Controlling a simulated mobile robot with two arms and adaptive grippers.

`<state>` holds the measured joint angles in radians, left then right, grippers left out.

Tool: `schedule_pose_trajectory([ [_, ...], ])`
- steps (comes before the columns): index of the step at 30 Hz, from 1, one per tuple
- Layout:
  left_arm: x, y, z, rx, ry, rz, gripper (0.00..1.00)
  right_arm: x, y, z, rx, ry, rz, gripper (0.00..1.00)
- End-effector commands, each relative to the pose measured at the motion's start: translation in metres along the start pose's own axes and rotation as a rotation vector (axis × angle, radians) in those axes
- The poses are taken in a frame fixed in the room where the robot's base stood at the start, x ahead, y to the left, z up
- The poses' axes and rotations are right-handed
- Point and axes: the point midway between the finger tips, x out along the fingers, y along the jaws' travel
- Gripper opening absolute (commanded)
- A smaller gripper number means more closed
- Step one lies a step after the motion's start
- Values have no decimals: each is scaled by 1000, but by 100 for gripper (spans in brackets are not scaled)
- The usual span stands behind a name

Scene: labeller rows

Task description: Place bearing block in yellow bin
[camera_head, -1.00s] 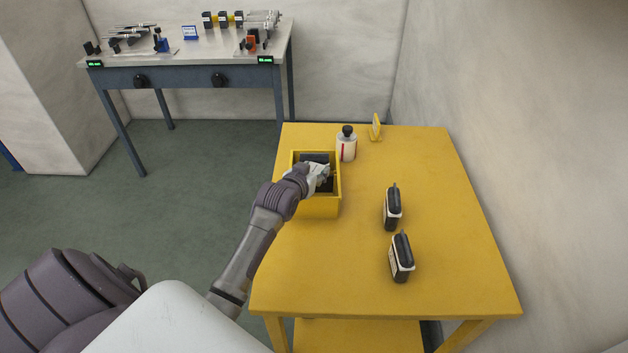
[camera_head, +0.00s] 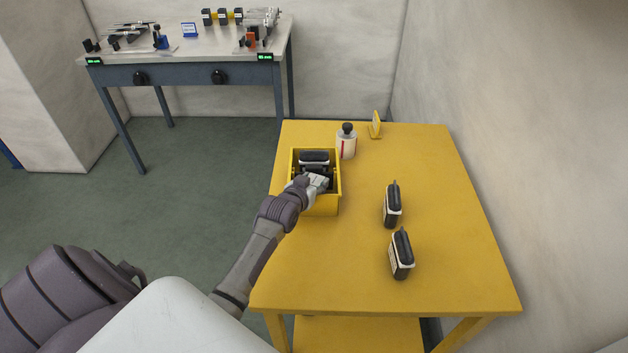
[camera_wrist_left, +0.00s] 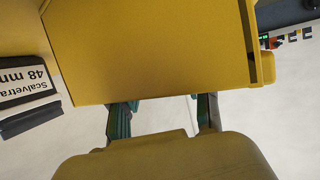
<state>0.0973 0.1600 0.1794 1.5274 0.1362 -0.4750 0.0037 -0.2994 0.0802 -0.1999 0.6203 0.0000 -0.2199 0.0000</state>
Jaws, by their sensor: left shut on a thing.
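The yellow bin (camera_head: 322,207) stands open on the yellow table near its left edge. My left gripper (camera_head: 317,182) reaches down into it, its fingers shut on a dark thing, which I take to be the bearing block; the hand hides most of it. A dark block with a white band (camera_head: 314,158) shows at the back of the bin. In the left wrist view, the bin's wall (camera_wrist_left: 170,55) stands in front of my left gripper's fingertips (camera_wrist_left: 163,113) and hides what they hold. My right gripper is not in view.
A white bottle with a dark cap (camera_head: 346,142) stands by the bin's back right corner, with a small yellow stand (camera_head: 375,125) behind. Two black-and-white blocks (camera_head: 392,206) (camera_head: 401,256) stand to the right on the yellow table (camera_head: 345,275). A workbench (camera_head: 190,60) is far left.

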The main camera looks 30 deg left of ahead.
Motion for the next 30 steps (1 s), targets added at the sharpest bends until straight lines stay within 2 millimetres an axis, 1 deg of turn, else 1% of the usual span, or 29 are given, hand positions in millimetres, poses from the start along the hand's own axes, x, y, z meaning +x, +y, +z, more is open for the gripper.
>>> schedule_pose_trajectory([
  [1, 0, 0, -1, 0, 2, 0, 8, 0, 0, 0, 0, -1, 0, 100],
  [2, 0, 0, 0, 0, 0, 0, 50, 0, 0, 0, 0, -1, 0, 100],
  [6, 0, 0, 0, 0, 1, 0, 74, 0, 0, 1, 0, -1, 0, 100],
  [16, 0, 0, -2, 0, 1, 0, 74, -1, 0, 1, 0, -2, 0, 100],
  [21, -8, 0, -15, 0, 2, 0, 74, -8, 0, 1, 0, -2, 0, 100],
  [23, -18, 0, -10, 0, 0, 0, 74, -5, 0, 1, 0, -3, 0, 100],
  [30, -72, 0, -10, 1, 0, 0, 74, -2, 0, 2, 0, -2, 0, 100],
])
